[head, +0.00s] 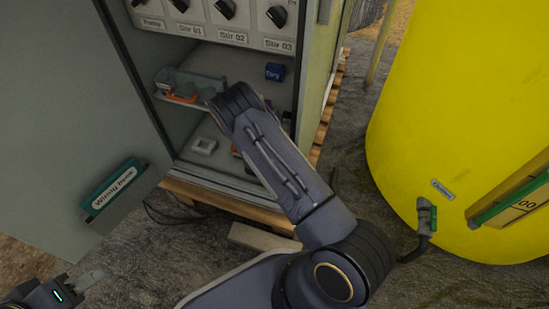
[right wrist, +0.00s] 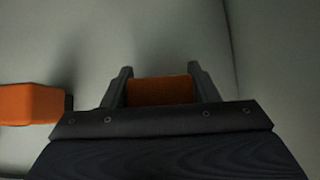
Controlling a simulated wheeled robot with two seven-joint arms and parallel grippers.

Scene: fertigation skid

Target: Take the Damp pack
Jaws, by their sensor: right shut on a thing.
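In the right wrist view my right gripper (right wrist: 161,85) is shut on an orange block (right wrist: 161,91), held between its two dark fingers. No label shows on it, so I cannot tell if it is the Damp pack. A second orange block (right wrist: 28,104) lies apart at the left. In the head view my right arm reaches into the open cabinet, and its gripper is hidden. A blue pack marked Dry (head: 274,72) stands inside the cabinet. My left gripper (head: 76,284) is at the lower left, away from the cabinet; its finger gap is unclear.
The cabinet door (head: 75,110) stands open at left, with a green Wiring Docs holder (head: 114,188). A grey tray (head: 208,86) with orange items sits on the shelf. A white square piece (head: 204,146) lies lower. A yellow tank (head: 455,110) stands at right.

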